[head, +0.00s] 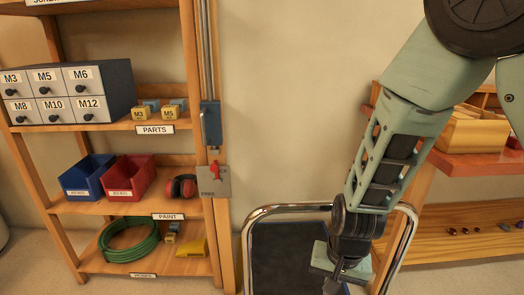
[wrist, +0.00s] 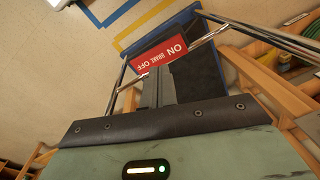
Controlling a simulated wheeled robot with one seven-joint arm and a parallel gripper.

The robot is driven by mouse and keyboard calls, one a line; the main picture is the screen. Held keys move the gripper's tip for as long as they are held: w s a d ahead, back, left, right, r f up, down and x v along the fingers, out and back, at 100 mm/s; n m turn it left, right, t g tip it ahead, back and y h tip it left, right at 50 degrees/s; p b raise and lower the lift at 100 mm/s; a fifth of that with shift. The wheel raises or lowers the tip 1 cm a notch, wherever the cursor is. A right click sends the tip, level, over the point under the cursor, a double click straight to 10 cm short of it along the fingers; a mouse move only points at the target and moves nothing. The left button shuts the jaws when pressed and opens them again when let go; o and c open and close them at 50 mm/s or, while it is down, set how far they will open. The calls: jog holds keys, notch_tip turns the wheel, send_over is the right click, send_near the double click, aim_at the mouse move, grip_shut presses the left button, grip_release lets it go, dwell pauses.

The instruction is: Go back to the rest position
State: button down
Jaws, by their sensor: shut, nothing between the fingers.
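My gripper (head: 338,284) hangs at the end of my pale green arm, at the bottom of the head view. It is in front of the dark panel of a chrome-framed cart (head: 246,240). In the wrist view its fingers (wrist: 158,88) are together with nothing between them. They point toward the cart's blue-edged dark deck and a red sign reading "ON BRAKE OFF" (wrist: 160,58). I cannot tell how far the fingertips are from the cart.
A wooden shelf unit (head: 188,130) at left holds a labelled drawer box (head: 70,95), a blue bin (head: 88,177), a red bin (head: 130,178), red earmuffs (head: 181,187) and a green hose (head: 127,240). At right, a workbench (head: 480,165) stands behind my arm. Bare wall lies between.

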jog(key=s+a+r+n, duration=0.2)
jog(key=s+r+n, duration=0.9)
jog(key=s+r, duration=0.5)
notch_tip(320, 180, up, 19)
jog(key=p, duration=1.9)
jog(key=shift+s+d+r+g, duration=0.15)
jog(key=shift+s+g, duration=0.1)
jog(key=shift+g, duration=0.15)
